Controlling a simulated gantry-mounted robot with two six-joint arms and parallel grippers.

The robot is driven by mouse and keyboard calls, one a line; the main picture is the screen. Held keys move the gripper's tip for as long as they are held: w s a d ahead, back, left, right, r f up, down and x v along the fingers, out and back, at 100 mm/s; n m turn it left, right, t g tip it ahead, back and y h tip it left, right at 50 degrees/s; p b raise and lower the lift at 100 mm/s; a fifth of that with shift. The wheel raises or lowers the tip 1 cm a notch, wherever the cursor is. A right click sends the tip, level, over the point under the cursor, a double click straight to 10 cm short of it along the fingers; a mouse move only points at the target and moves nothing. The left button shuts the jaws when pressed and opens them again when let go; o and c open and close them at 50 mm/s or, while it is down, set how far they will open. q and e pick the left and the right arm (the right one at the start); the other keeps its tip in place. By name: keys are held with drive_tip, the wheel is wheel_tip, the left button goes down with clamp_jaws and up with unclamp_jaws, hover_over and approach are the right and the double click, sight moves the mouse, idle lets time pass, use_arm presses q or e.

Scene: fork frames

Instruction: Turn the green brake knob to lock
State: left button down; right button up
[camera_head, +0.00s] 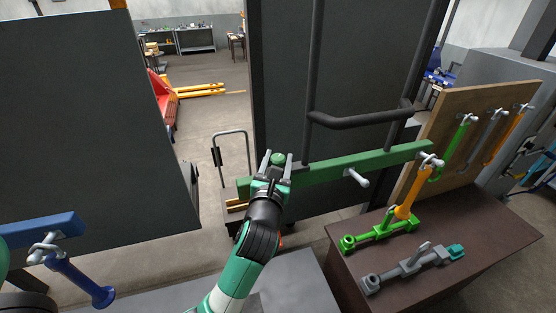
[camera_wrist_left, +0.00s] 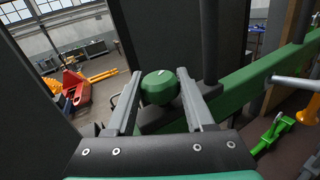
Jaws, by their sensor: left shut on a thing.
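The green brake knob (camera_head: 278,158) sits at the left end of a green bar (camera_head: 350,167) on the dark fork frame. My left gripper (camera_head: 277,161) comes from below, with one finger on each side of the knob, and is shut on it. In the left wrist view the faceted knob (camera_wrist_left: 160,87) lies between the two grey fingers (camera_wrist_left: 160,98), and a short white mark shows on its upper side. My right gripper is not in view.
A dark upright panel with black bars (camera_head: 358,120) stands behind the green bar. A white handle (camera_head: 356,178) sticks out from the bar. A brown table (camera_head: 470,240) at right holds green and grey clamp parts. A blue handle (camera_head: 80,278) is at lower left.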

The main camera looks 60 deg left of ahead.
use_arm(q)
drive_tip(key=shift+n+g+y, duration=0.3)
drive_tip(key=shift+g, duration=0.2)
drive_tip(key=shift+n+g+y+b, duration=0.35)
drive_tip(key=shift+n+g, duration=0.25)
drive_tip(key=shift+g, duration=0.2)
drive_tip(key=shift+f+n+g+y+b, duration=0.15)
drive_tip(key=shift+n+g+y+b, duration=0.55)
drive_tip(key=shift+g, duration=0.5)
drive_tip(key=n+g+b, duration=0.3)
drive_tip(key=g, duration=0.1)
drive_tip(key=n+g+b, duration=0.2)
drive_tip(key=g+b, duration=0.2)
drive_tip(key=shift+n+g, duration=0.4)
drive_tip(key=shift+n+g+h+b, duration=0.35)
drive_tip(key=shift+n+g+b, duration=0.35)
drive_tip(key=shift+g+b, duration=0.25)
drive_tip(key=shift+c, duration=1.4)
unclamp_jaws()
